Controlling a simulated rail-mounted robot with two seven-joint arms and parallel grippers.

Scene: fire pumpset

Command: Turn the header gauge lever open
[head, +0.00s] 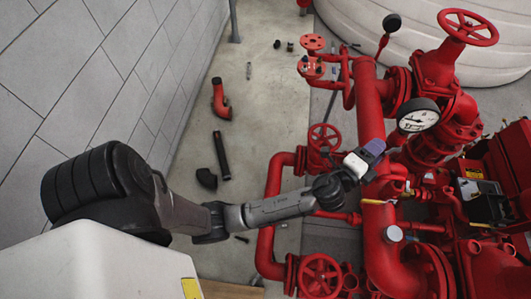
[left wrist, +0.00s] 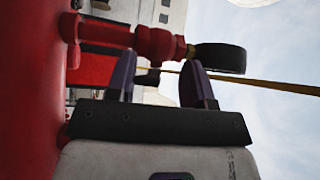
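My left gripper (head: 376,147) is beside the big red header pipe (head: 372,95), left of the round white-faced gauge (head: 417,117). In the left wrist view, the two dark purple fingers of my left gripper (left wrist: 157,78) stand apart with a gap between them. Beyond them, a red fitting (left wrist: 155,43) runs out from the red pipe (left wrist: 35,90) to a black gauge (left wrist: 220,58), seen edge-on. My right gripper is out of view.
Red handwheels (head: 324,137) and pipes crowd the space around my left arm. Another yellow handle (head: 379,202) is on the lower pipe. A grey block wall (head: 90,60) stands at the left. Loose fittings, including a red elbow (head: 220,100), lie on the floor.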

